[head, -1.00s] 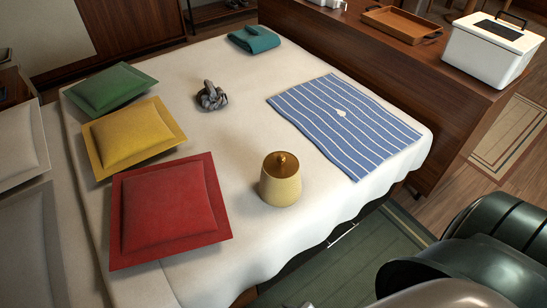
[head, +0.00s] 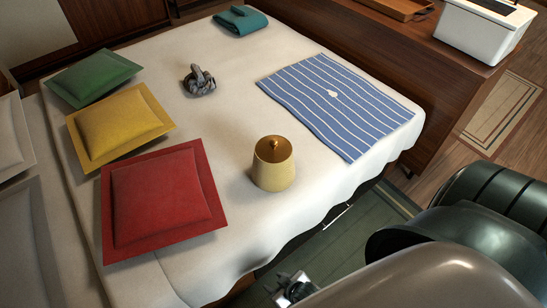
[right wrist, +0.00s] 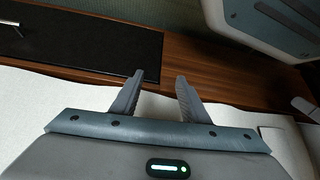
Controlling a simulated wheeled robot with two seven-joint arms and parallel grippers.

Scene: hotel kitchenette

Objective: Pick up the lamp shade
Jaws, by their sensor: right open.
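The lamp shade seems to be the pale yellow, slightly tapered drum with a brass top and knob (head: 272,165). It stands upright on the white bed (head: 225,120), between the red cushion and the striped cloth. My right gripper (right wrist: 160,78) is open and empty in the right wrist view, its two grey fingers apart. In the head view only a small part of it shows at the bottom edge, below and apart from the lamp shade. The lamp shade is not seen in the right wrist view. My left gripper is out of view.
Red (head: 160,200), yellow (head: 120,130) and green (head: 95,78) cushions lie on the left. A striped blue cloth (head: 335,103) lies right, a grey knotted item (head: 199,82) and teal folded cloth (head: 240,21) farther back. A wooden cabinet (head: 385,55) holds a white box (head: 482,30).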

